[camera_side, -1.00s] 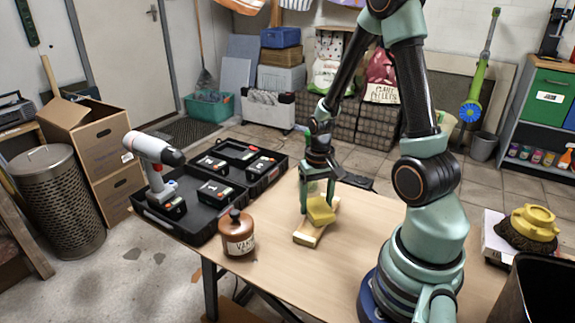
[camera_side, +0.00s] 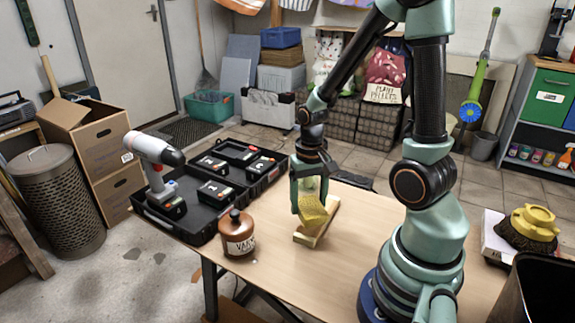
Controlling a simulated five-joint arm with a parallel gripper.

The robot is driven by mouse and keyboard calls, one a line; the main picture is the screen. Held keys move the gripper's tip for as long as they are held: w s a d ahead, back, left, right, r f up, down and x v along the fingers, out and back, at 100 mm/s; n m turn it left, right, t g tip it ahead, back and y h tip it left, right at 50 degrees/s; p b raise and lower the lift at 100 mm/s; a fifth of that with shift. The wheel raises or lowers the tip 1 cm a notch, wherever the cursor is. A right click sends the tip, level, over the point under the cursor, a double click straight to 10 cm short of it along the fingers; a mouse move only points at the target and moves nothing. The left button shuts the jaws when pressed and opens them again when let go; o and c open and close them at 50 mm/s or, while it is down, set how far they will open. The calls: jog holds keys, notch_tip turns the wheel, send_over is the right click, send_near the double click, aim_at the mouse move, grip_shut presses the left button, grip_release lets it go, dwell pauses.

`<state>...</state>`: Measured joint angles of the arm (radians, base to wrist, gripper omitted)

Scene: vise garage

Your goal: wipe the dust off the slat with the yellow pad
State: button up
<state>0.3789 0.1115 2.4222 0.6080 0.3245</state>
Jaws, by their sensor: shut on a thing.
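The yellow pad (camera_side: 313,210) is held in my gripper (camera_side: 310,196), which is shut on it. The pad is tilted and sits over the near half of the wooden slat (camera_side: 308,240). I cannot tell whether the pad touches the slat. The slat lies on the table, running from near left to far right. The pad and gripper hide its middle. Any dust on the slat is too small to make out.
A brown varnish jar (camera_side: 237,236) stands left of the slat at the table (camera_side: 270,278) edge. An open black tool case (camera_side: 215,185) with a drill (camera_side: 155,160) lies farther left. The table in front of the slat is clear.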

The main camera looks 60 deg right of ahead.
jog(key=shift+r, duration=1.9)
